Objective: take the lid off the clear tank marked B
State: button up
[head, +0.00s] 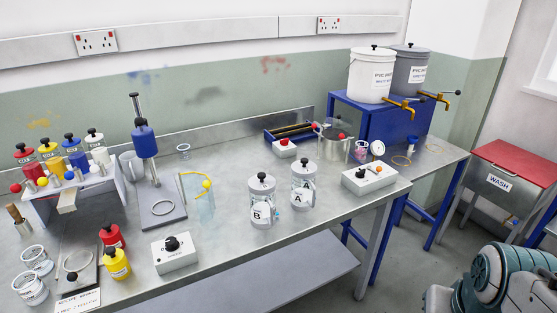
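The clear tank marked B (262,212) stands upright on the metal bench, near its front edge and about mid-picture. Its grey lid (262,184) sits on top, with a dark knob in the middle. A matching clear tank marked A (302,194) stands close by on its right, slightly farther back, also with a grey lid (303,169) and dark knob. Part of my arm shows at the bottom right, over the floor and well apart from the tanks. My gripper is not in view.
A white control box (175,252) with a black knob lies left of tank B. The bench directly in front of B is narrow.

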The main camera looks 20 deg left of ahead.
aim_at(261, 182)
jog(key=u, duration=0.75)
jog(key=i, duration=1.15)
jog(key=u, duration=0.85)
